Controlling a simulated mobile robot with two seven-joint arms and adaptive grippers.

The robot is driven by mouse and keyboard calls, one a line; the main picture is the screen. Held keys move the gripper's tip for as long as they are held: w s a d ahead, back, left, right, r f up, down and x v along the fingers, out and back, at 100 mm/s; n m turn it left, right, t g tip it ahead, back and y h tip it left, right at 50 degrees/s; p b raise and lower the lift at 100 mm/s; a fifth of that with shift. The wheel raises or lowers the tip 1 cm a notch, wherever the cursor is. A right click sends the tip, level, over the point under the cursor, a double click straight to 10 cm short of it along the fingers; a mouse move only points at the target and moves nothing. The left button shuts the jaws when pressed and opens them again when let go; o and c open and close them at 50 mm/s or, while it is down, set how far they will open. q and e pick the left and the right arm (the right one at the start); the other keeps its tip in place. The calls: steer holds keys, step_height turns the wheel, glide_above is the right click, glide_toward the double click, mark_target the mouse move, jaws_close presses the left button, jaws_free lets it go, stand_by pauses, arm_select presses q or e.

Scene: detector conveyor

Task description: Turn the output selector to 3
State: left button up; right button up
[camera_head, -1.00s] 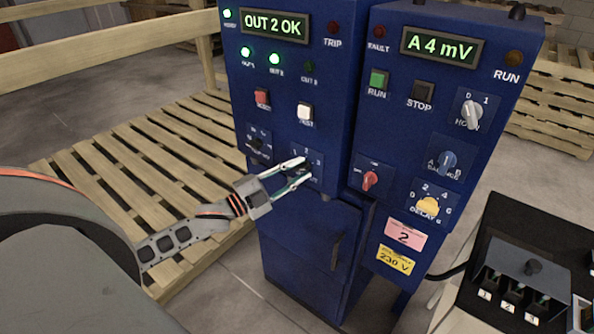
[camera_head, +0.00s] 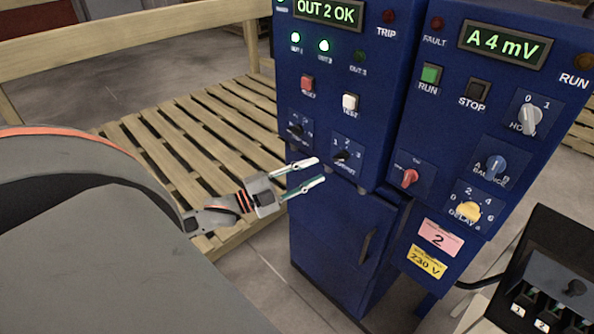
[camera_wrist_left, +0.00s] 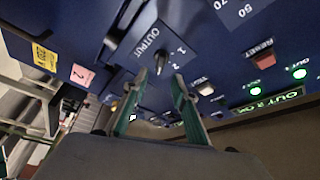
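The output selector (camera_head: 343,155) is a small dark knob on a plate marked 1, 2, 3, low on the blue left cabinet. It also shows in the left wrist view (camera_wrist_left: 160,62), ahead of the fingertips. I cannot tell exactly where its pointer sits. The green display (camera_head: 328,12) reads OUT 2 OK. My left gripper (camera_head: 319,171) is open and empty, with its fingertips just below and left of the selector in the head view. In the left wrist view its two fingers (camera_wrist_left: 159,77) are spread below the knob, apparently not gripping it. My right gripper is not in view.
Another dark knob (camera_head: 297,130) is left of the selector, with a red button (camera_head: 307,83) and white test button (camera_head: 349,102) above. A red switch (camera_head: 409,178) and yellow delay knob (camera_head: 469,211) are on the right cabinet. A wooden pallet (camera_head: 190,140) lies at left.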

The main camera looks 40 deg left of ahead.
arm_select(q)
steer(key=shift+v, duration=2.1)
